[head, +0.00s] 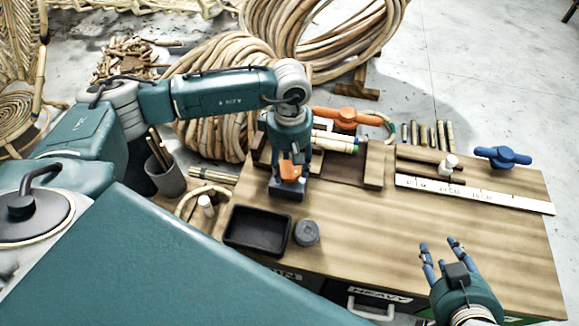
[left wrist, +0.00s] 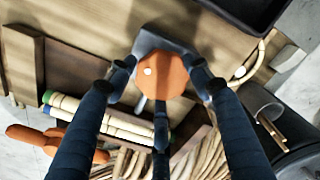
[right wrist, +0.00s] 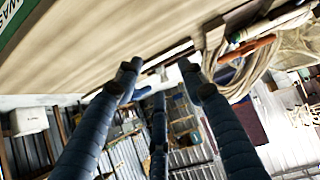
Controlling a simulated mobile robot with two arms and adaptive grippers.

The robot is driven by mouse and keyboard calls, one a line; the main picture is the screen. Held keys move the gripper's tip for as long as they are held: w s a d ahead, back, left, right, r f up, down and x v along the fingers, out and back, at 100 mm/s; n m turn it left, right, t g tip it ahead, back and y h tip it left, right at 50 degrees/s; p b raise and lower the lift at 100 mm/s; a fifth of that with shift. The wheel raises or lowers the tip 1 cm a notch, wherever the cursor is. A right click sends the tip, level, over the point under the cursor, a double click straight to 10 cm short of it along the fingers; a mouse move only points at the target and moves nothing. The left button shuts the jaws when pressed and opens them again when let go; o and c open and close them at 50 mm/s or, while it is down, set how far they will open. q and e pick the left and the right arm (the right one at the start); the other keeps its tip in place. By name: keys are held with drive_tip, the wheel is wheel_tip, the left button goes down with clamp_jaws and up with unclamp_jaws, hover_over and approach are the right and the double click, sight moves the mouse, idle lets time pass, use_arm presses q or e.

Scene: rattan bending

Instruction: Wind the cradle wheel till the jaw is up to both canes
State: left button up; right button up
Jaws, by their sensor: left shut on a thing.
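The orange cradle wheel (head: 291,172) sits on a dark block at the bench's left part, and shows as an orange disc with a white dot in the left wrist view (left wrist: 172,82). My left gripper (head: 291,158) comes down from above and is shut on the wheel, its fingers around the rim. Two canes (head: 336,143) with green and blue bands lie side by side in the wooden cradle (head: 374,165); they also show in the left wrist view (left wrist: 105,120). My forearm hides part of the cradle; I cannot tell the jaw's gap. My right gripper (head: 443,248) is open and empty over the bench's front right.
A black tray (head: 257,231) and a grey round weight (head: 306,233) stand at the front left. An orange handle (head: 345,117) lies behind the cradle. A white ruler (head: 475,194) and a blue knob (head: 503,157) are at the right. The bench middle is clear.

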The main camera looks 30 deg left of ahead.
sight(291, 172)
use_arm(q)
drive_tip(key=shift+s+d+f+m+b, duration=0.15)
drive_tip(key=shift+d+m+b, duration=0.1)
drive_tip(key=shift+m, duration=0.4)
drive_tip(key=shift+s+d+r+m+b, duration=0.1)
drive_tip(key=shift+s+d+m, duration=0.1)
drive_tip(key=shift+m, duration=0.45)
use_arm(e)
drive_tip(key=shift+w+a+r+t+y, duration=0.15)
drive_tip(key=shift+w+a+r+t, duration=0.2)
drive_tip(key=shift+w+r, duration=0.3)
drive_tip(key=shift+w+a+r+t+y, duration=0.1)
drive_tip(key=shift+w+r+t, duration=0.35)
drive_tip(key=shift+r, duration=0.25)
drive_tip(key=shift+w+a+r+t+y, duration=0.15)
drive_tip(key=shift+w+a+r+t, duration=0.2)
drive_tip(key=shift+w+r, duration=0.3)
drive_tip(key=shift+s+d, duration=0.1)
use_arm(q)
drive_tip(key=shift+f, duration=0.1)
drive_tip(key=o, duration=1.1)
drive_tip(key=shift+a, duration=0.1)
use_arm(e)
drive_tip(key=shift+d, duration=0.1)
use_arm(q)
drive_tip(key=shift+w, duration=0.1)
drive_tip(key=shift+a+r, duration=0.1)
drive_tip(key=shift+r, duration=0.25)
wheel_tip(291, 172, up, 12)
drive_tip(key=shift+f, duration=0.25)
